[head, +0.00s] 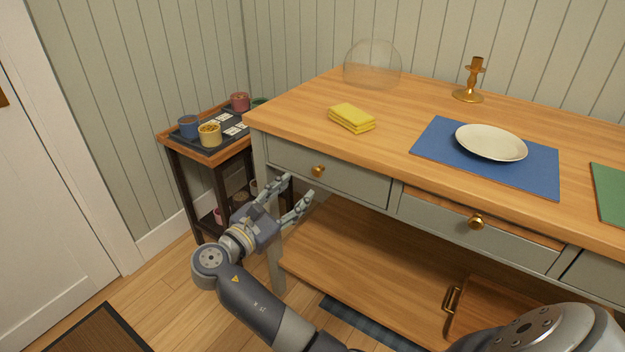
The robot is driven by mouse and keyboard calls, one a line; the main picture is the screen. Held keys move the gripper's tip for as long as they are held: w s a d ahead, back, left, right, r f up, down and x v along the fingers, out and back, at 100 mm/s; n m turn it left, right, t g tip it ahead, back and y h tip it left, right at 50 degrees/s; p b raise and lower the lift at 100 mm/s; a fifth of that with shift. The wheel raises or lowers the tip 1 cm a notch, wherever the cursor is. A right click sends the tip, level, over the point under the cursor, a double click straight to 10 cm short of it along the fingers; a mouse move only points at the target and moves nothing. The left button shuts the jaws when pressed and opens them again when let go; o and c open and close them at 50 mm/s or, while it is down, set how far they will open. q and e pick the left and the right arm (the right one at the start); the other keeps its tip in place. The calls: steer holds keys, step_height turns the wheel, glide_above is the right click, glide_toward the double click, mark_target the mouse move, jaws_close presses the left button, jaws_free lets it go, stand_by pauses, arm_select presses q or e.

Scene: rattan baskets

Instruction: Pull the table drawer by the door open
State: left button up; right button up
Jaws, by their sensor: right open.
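The wooden-topped table (300,107) has grey-green drawer fronts. The drawer nearest the door (355,183) is the left one, and it looks shut. Its round brass knob (318,170) is in plain view. My right gripper (300,188) is open and empty, in front of this drawer's left part, just below and left of the knob. Its fingers point toward the table and no contact with the knob shows. The white door (50,190) is at the left. My left gripper is out of view.
The middle drawer (440,222) with a brass knob appears slightly out. A dark side stand (183,160) with cups stands left of the table. A yellow cloth (352,118), blue mat (430,140) and plate (491,142) lie on top. A lower shelf (350,260) runs underneath.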

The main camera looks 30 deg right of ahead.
mark_target(315, 174)
steer(key=b+x, duration=0.1)
steer(key=x, duration=0.7)
steer(key=shift+w+d, duration=0.15)
steer(key=shift+d, duration=0.1)
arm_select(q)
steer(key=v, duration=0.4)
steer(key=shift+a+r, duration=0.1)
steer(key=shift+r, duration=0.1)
arm_select(e)
jaws_close()
